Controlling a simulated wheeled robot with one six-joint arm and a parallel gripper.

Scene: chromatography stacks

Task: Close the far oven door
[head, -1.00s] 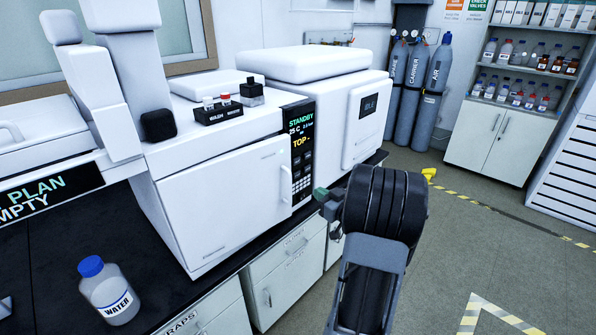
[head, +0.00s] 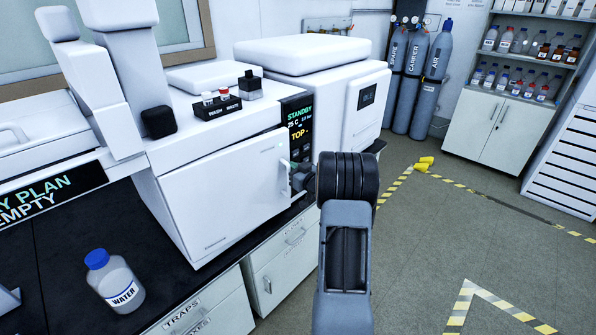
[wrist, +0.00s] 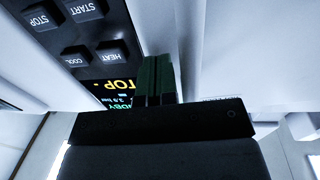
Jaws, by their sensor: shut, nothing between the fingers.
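The white oven door (head: 225,190) is on the front of the instrument on the bench, left of its dark control panel (head: 298,125). A vertical handle (head: 284,178) is near its right edge. I cannot tell for sure whether the door is flush or slightly ajar. My gripper (head: 294,168) is shut and empty, its green tips beside the door's right edge and handle, below the panel's display. The wrist view shows the green fingers (wrist: 156,80) together, over the panel, with a white surface close on their right. Contact cannot be made out.
A second white instrument (head: 350,115) stands behind to the right. A water bottle (head: 115,282) stands on the black bench at front left. A small vial rack (head: 218,110) sits on the instrument's top. Grey floor with striped tape is open to the right.

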